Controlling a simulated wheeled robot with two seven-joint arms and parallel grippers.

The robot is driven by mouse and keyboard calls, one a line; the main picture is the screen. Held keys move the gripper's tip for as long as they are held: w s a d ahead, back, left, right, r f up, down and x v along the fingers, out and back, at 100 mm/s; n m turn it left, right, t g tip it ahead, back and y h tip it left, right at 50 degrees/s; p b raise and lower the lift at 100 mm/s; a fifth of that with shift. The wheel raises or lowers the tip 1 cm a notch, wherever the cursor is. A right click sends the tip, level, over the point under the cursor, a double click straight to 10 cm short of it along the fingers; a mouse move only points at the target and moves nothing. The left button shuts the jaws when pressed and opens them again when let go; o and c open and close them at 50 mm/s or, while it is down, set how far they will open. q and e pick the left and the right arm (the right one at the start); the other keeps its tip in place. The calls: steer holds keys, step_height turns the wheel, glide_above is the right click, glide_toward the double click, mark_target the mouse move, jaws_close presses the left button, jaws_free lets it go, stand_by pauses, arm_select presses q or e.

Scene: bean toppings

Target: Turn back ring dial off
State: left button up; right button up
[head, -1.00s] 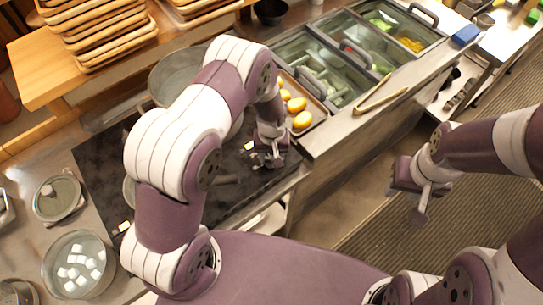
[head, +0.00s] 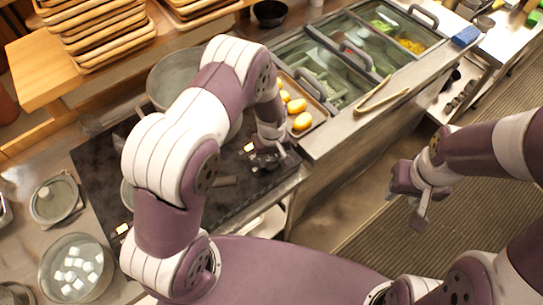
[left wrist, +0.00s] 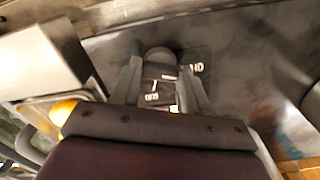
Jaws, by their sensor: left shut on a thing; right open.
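The dark stove top (head: 95,160) lies at the left under my left arm. My left gripper (head: 265,162) is at the right end of the stove top, pointing down. In the left wrist view, my left gripper (left wrist: 160,82) has its two grey fingers on either side of a dark dial (left wrist: 158,72) with small white markings, and it is shut on the dial. The dial is hidden behind the gripper in the head view. My right gripper (head: 423,205) is open and empty over the floor at the right.
A large pot (head: 172,75) stands behind my left arm. A tray of yellow food (head: 303,121) is close to the right of my left gripper. Tongs (head: 382,101) lie on the counter, and a pot with white cubes (head: 75,268) stands at the lower left.

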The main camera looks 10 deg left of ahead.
mark_target(271, 159)
arm_select(q)
steer(key=o, duration=1.1)
steer(key=shift+w+r, duration=0.15)
steer(key=shift+w, duration=0.1)
steer(key=shift+c, duration=0.2)
steer(key=shift+s, duration=0.1)
step_height(271, 159, up, 13)
steer(key=b, duration=0.3)
steer(key=shift+f, duration=0.2)
